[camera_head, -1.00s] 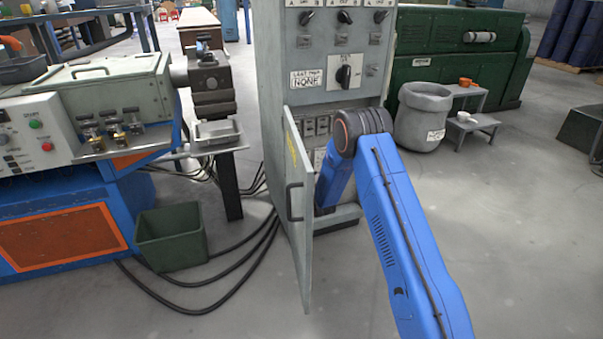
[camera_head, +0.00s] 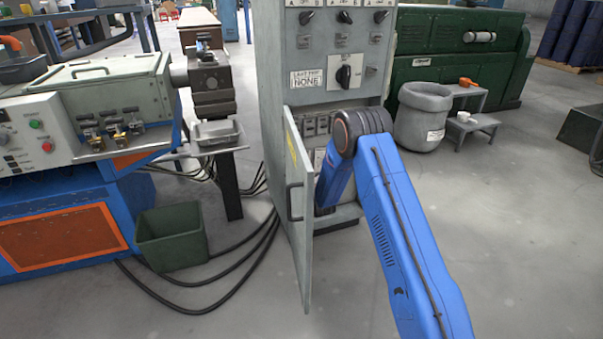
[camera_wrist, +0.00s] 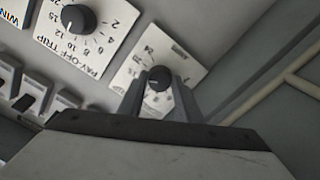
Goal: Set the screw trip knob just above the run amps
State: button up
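In the wrist view a small dark round knob (camera_wrist: 159,77) with a pale pointer line sits on a white scale plate (camera_wrist: 186,68). The figure 24 is readable; its name is hidden or too small to read. My gripper (camera_wrist: 160,84) has its two fingers on either side of this knob, tips close to its sides. I cannot tell whether they touch it. A larger knob (camera_wrist: 76,18) on a plate marked PAY-OFF TRIP is at the upper left. In the head view my gripper is hidden behind my arm at the cabinet's lower opening.
The grey cabinet's door (camera_head: 299,210) stands open left of my arm. Black switches (camera_wrist: 38,88) line the wrist view's left side, and a pale rod (camera_wrist: 270,88) crosses its right. A grey bin (camera_head: 422,115) stands right of the cabinet. A green tub (camera_head: 172,238) and cables lie left.

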jog(key=o, duration=0.4)
jog(key=shift+c, duration=0.2)
jog(key=shift+s, duration=0.15)
jog(key=v, duration=1.7)
jog(key=shift+s+d, duration=0.1)
